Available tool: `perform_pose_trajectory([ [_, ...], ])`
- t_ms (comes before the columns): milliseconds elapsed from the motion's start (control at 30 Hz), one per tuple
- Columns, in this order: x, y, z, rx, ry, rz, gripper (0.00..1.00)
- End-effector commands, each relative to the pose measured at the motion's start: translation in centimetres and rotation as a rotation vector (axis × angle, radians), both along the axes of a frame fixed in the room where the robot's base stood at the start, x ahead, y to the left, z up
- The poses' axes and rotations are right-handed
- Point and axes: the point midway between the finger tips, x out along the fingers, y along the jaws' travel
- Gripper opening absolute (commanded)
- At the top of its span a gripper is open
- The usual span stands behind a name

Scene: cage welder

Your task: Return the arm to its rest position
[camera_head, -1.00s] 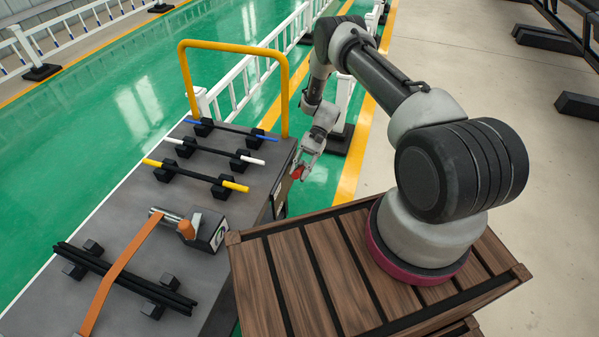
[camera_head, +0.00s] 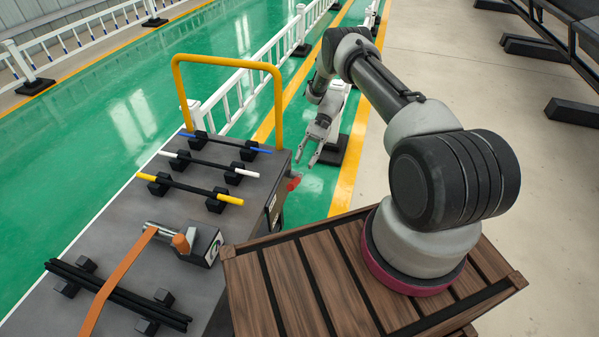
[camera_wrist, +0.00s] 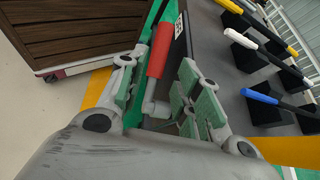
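My arm reaches from its base on the wooden crate out past the end of the grey cart (camera_head: 110,205). My gripper (camera_head: 307,162) is open and empty, a little above and to the right of the cart's red handle (camera_head: 293,183). In the wrist view the red handle (camera_wrist: 160,48) shows between and beyond the spread fingers (camera_wrist: 157,72), apart from them as far as I can tell. The arm is bent, with the gripper pointing downward.
The cart carries rods with blue, white and yellow ends (camera_head: 190,190), dark bars (camera_head: 120,295) and an orange-strapped tool (camera_head: 180,242). A yellow hoop (camera_head: 228,62) rises at its far end. A white fence (camera_head: 240,95) stands behind.

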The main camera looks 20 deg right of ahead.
Motion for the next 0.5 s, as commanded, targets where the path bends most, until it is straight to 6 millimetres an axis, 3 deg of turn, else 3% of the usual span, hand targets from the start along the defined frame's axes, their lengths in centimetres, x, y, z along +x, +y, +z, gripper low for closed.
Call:
perform_pose_trajectory([
  [200, 1.16, -1.24, 0.86, 0.0, 0.001, 0.0, 0.34],
  [500, 1.24, -1.32, 0.94, 0.0, 0.001, 0.0, 0.34],
])
